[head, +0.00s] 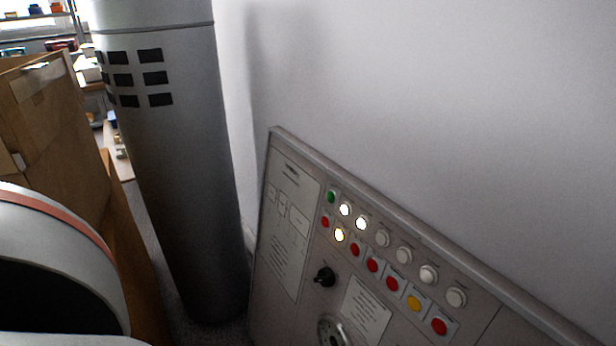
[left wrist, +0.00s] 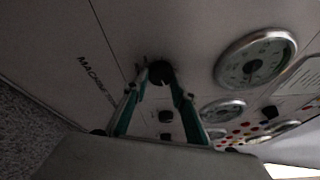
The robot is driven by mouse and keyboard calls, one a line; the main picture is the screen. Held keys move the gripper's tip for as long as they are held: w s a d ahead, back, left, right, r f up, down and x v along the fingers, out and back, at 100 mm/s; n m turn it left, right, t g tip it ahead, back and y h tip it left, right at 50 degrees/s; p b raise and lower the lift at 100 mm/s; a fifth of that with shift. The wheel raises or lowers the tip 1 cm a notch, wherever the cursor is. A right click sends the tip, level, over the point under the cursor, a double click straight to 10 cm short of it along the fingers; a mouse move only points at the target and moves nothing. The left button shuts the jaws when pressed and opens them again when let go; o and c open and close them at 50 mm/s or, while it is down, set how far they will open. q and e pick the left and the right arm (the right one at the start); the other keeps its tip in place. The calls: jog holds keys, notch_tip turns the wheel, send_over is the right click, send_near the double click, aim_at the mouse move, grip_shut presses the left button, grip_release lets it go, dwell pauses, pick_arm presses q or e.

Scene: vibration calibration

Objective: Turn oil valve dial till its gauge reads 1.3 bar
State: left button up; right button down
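In the left wrist view a round black dial (left wrist: 160,73) sits on the grey panel. My left gripper (left wrist: 161,78) has one fingertip on each side of this dial. The tips look closed in against it, though the contact is dark and partly hidden. A round gauge (left wrist: 255,61) with a pale face is to the right of the dial; its reading is too dark and small to tell. I cannot read a label that names the oil valve. My left gripper does not show in the head view, and my right gripper is in neither view.
The head view shows the control panel (head: 282,225) with lit and coloured buttons, a black knob (head: 325,276) and a partly cut-off gauge (head: 333,331). A thick grey column (head: 185,180) stands left of it, and cardboard boxes (head: 45,120) further left. More gauges (left wrist: 222,110) show in the left wrist view.

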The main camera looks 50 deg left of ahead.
pick_arm(q)
jog(key=shift+s+f, duration=0.1)
jog(key=shift+f, duration=0.05)
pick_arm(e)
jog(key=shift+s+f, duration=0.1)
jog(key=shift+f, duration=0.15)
pick_arm(q)
jog(key=n+t+y+b, duration=0.1)
jog(key=n+t, duration=0.1)
jog(key=n, duration=0.5)
jog(key=n+t+y+b, duration=0.1)
jog(key=n+t+y, duration=0.1)
jog(key=n, duration=0.5)
jog(key=n+t+y+b, duration=0.1)
jog(key=n, duration=0.5)
jog(key=shift+d+f+n+t, duration=0.15)
jog(key=shift+d+n+t, duration=0.1)
jog(key=shift+n+t, duration=0.15)
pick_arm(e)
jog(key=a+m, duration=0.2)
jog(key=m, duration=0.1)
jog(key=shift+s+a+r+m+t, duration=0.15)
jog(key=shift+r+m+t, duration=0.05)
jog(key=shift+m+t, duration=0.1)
pick_arm(q)
jog(key=shift+n+y, duration=0.3)
jog(key=shift+y, duration=0.1)
jog(key=o, duration=1.1)
